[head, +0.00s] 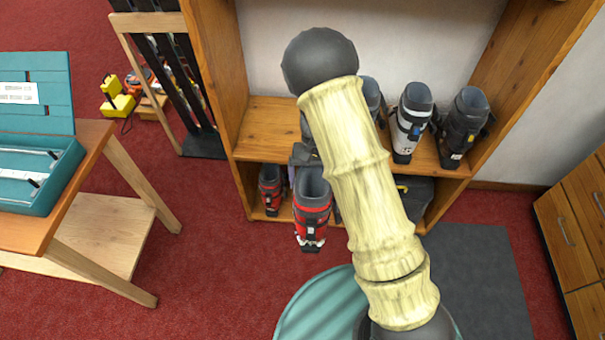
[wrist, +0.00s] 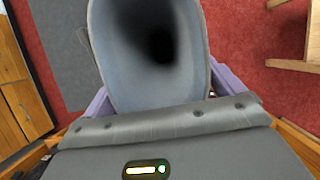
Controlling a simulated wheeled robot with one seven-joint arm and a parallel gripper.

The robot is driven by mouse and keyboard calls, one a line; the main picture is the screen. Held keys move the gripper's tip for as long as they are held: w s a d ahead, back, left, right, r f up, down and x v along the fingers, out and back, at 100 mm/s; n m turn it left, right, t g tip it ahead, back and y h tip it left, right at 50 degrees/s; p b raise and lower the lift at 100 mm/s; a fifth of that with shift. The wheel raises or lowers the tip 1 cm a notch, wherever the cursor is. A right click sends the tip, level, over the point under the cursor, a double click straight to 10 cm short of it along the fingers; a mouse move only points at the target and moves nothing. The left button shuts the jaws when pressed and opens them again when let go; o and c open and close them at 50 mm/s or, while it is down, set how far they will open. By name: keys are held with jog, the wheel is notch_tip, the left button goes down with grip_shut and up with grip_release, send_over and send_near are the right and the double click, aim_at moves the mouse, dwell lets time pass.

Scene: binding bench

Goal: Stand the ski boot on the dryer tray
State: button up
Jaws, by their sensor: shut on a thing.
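A red and dark grey ski boot (head: 311,207) hangs upright in front of the lower shelf. My gripper (head: 305,158) is shut on its upper cuff, and my arm hides part of the view beside it. In the wrist view the grey open cuff (wrist: 150,60) faces the camera, with lilac fingers on both sides. A flat dark grey mat-like area (head: 485,275) lies on the floor at right; I cannot tell whether it is the dryer tray.
A wooden shelf unit (head: 270,115) holds several boots, including another red one (head: 270,187) at lower left. A workbench (head: 95,150) with a teal case stands left. Wooden drawers (head: 575,235) stand right. Red carpet is open between bench and shelf.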

jog(key=d+f+p, duration=0.2)
jog(key=d+f, duration=0.4)
jog(key=f, duration=0.3)
jog(key=s+d+f+p, duration=0.1)
jog(key=d+f+p, duration=0.1)
jog(key=d+f, duration=0.5)
notch_tip(320, 180, down, 2)
jog(key=shift+d+f+n+p, duration=0.15)
jog(key=shift+d+n+p, duration=0.15)
jog(key=shift+p, duration=0.1)
jog(key=shift+w+a, duration=0.1)
jog(key=shift+w, duration=0.05)
